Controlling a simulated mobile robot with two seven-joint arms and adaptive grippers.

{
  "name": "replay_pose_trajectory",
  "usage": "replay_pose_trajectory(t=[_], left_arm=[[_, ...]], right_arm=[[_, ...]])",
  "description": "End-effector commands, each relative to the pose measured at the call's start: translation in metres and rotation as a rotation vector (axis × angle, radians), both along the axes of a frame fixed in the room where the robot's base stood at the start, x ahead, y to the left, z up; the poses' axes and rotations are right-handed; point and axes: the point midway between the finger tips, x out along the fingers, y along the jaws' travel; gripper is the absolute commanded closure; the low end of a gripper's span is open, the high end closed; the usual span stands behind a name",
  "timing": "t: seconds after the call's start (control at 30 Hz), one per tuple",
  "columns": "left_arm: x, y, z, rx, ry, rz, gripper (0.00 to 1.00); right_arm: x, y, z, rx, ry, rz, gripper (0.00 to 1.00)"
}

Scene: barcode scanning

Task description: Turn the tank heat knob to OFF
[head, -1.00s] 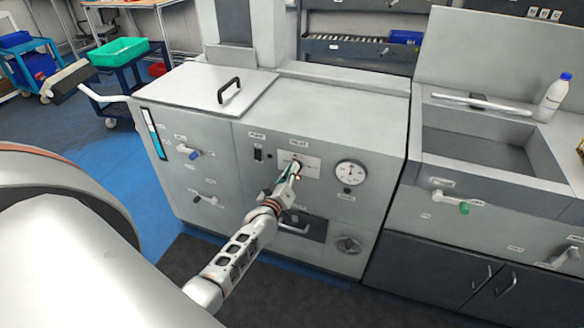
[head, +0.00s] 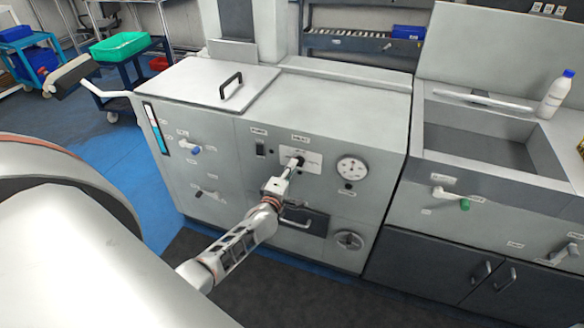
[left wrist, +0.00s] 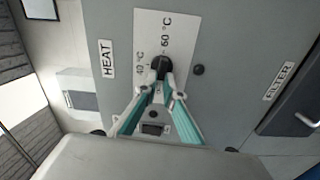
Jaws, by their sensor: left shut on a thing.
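The heat knob (left wrist: 161,66) is a small black knob on a white plate (left wrist: 172,28) marked 40 °C and 60 °C, next to a HEAT label (left wrist: 107,59). It sits on the front of the grey tank (head: 222,165); in the head view the plate (head: 315,160) shows left of the round gauge. My left gripper (left wrist: 161,80) is shut on the knob with its teal fingers, and it shows in the head view (head: 293,168) too. Its fingers hide part of the plate, and I cannot read the knob's pointer. My right gripper is not in view.
A round gauge (head: 352,170) sits right of the knob, a black switch (head: 260,149) left. A drawer-like handle (head: 297,224) and round dial (head: 348,241) are below. Lever valves stick out at left, including a blue one (head: 195,150). A sink unit (head: 475,145) adjoins on the right.

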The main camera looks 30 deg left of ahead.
Motion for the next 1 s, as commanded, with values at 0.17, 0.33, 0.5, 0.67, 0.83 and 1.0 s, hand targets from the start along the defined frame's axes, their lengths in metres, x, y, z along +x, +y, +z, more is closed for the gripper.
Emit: replay_pose_trajectory(t=[0.17, 0.33, 0.5, 0.67, 0.83, 1.0], left_arm=[[0.0000, 0.0013, -0.0008, -0.067, -0.017, 0.002, 1.00], [0.0000, 0.0009, -0.0011, -0.100, -0.025, 0.001, 1.00], [0.0000, 0.0008, -0.0011, -0.111, -0.028, 0.001, 1.00], [0.0000, 0.0008, -0.0010, -0.111, -0.028, 0.001, 1.00], [0.0001, 0.0009, -0.0010, -0.111, -0.028, 0.001, 0.84], [0.0001, 0.0005, -0.0012, -0.110, -0.027, 0.001, 0.75]], right_arm=[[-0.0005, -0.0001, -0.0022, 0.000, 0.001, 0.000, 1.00], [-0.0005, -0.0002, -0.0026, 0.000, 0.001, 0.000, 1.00], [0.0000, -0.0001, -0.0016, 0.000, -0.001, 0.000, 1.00], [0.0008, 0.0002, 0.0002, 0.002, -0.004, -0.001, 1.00], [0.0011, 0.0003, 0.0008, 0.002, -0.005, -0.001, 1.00], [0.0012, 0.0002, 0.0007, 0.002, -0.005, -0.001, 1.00]])
